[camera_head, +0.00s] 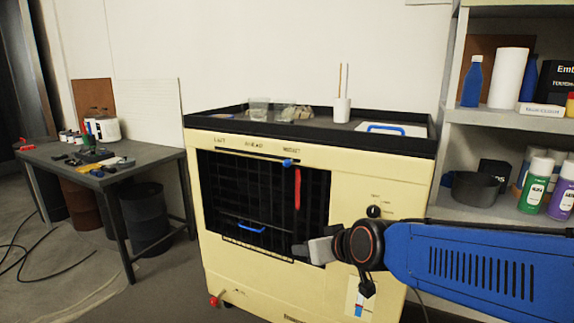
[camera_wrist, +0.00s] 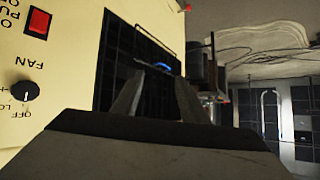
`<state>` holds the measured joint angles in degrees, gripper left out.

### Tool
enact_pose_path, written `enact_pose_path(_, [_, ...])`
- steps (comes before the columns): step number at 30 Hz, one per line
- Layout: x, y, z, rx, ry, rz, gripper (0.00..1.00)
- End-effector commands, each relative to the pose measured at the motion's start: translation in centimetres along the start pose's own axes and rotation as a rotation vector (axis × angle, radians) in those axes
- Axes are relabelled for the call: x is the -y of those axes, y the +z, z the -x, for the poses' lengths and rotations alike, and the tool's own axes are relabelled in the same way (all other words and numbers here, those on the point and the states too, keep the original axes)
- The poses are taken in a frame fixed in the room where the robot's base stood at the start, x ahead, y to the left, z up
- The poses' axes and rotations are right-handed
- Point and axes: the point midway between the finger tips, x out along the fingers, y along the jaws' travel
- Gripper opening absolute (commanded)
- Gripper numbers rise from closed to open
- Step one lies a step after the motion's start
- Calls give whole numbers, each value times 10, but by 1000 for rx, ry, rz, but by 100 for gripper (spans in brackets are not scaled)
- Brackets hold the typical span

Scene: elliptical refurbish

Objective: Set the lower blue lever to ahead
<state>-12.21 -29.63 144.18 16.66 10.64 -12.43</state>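A cream cabinet (camera_head: 215,235) stands ahead with a dark grid-fronted opening. A blue lever knob (camera_head: 288,162) sits near the right end of the slot along the opening's top, under small labels, one seemingly reading AHEAD. A small blue piece (camera_head: 358,309) shows on a pale strip low on the right of the front; I cannot tell whether it is a lever. A blue handle (camera_head: 250,227) is on the wire rack in the opening; a blue handle also shows in the wrist view (camera_wrist: 163,66). My gripper (camera_head: 308,249) is open and empty, by the opening's lower right.
The front also has a red vertical bar (camera_head: 297,188), a black fan knob (camera_head: 374,211) and a red knob (camera_head: 213,300) low at left. A red switch (camera_wrist: 39,22) shows in the wrist view. A workbench (camera_head: 100,175) stands left, shelves (camera_head: 490,117) right. Floor between bench and cabinet is partly clear.

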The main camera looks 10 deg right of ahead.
Motion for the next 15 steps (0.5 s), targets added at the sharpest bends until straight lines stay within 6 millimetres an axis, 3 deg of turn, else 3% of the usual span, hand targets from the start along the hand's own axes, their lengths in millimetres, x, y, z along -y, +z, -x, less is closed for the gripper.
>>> enact_pose_path(6, [20, -57, -45, -221, 15, 12, 40])
enact_pose_path(15, [31, -111, -82, -498, 154, 28, 40])
